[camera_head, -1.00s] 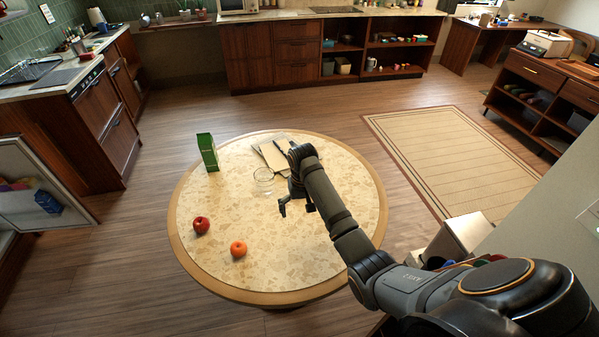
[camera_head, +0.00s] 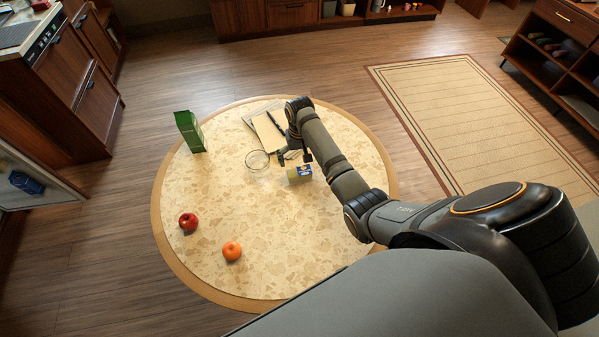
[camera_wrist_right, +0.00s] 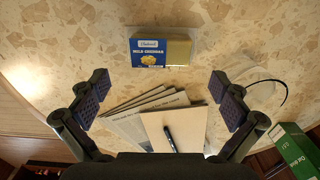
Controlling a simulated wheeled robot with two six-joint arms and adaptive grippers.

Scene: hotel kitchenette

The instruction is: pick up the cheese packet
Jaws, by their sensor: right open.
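The cheese packet (camera_head: 299,174), blue and yellow, lies on the round stone-topped table (camera_head: 290,260). My left gripper is not in view.
A clear glass vessel (camera_head: 258,161) stands close to the right gripper, beside papers and a notepad (camera_head: 268,131) with a pen. A green carton (camera_head: 189,132), a red apple (camera_head: 188,221) and an orange (camera_head: 232,251) are farther left. The table's front right is clear.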

